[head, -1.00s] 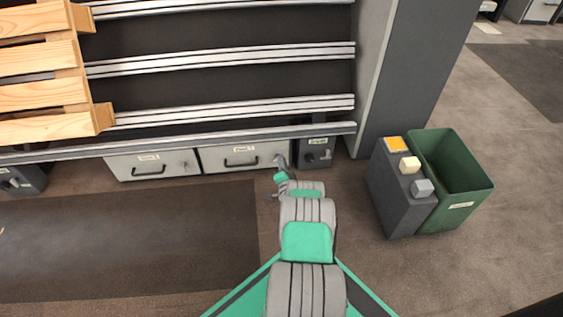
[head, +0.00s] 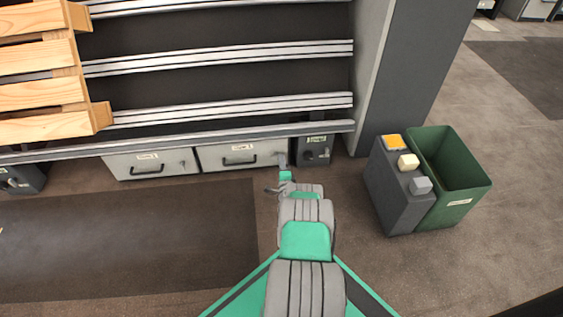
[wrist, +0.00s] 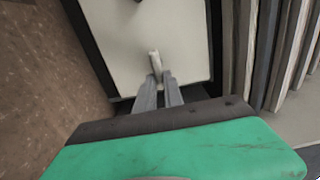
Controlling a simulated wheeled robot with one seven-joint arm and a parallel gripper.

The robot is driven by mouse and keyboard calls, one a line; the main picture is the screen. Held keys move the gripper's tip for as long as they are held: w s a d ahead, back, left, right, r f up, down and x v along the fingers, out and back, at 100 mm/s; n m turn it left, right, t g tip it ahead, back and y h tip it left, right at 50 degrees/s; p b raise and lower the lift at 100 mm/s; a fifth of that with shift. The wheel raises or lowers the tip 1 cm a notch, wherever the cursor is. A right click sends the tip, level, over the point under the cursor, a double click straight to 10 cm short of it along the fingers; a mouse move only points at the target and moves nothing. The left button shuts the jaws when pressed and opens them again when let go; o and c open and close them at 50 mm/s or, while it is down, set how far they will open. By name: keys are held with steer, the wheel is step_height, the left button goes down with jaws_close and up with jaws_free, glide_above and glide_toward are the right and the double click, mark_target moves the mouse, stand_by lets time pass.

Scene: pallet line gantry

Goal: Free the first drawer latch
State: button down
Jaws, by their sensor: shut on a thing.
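Two pale grey drawers sit low under the rack: a left drawer (head: 125,170) and a right drawer (head: 215,159), each with a dark handle and a small label too blurred to read. My gripper (head: 283,160) is at the right end of the right drawer. In the wrist view my gripper (wrist: 160,80) is shut on a small pale latch tab (wrist: 154,60) standing out from the pale drawer front. The fingers hide the tab's lower part. A small latch (head: 184,164) also shows at the right end of the left drawer.
A dark box (head: 317,150) stands just right of the right drawer, beside a grey pillar (head: 410,75). A dark pedestal (head: 395,195) with coloured blocks and a green bin (head: 455,200) stand further right. Wooden pallets (head: 45,90) are at upper left.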

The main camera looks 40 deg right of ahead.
stand_by(0.3)
steer(key=c, duration=1.5)
jaws_free()
steer(key=shift+o, duration=0.2)
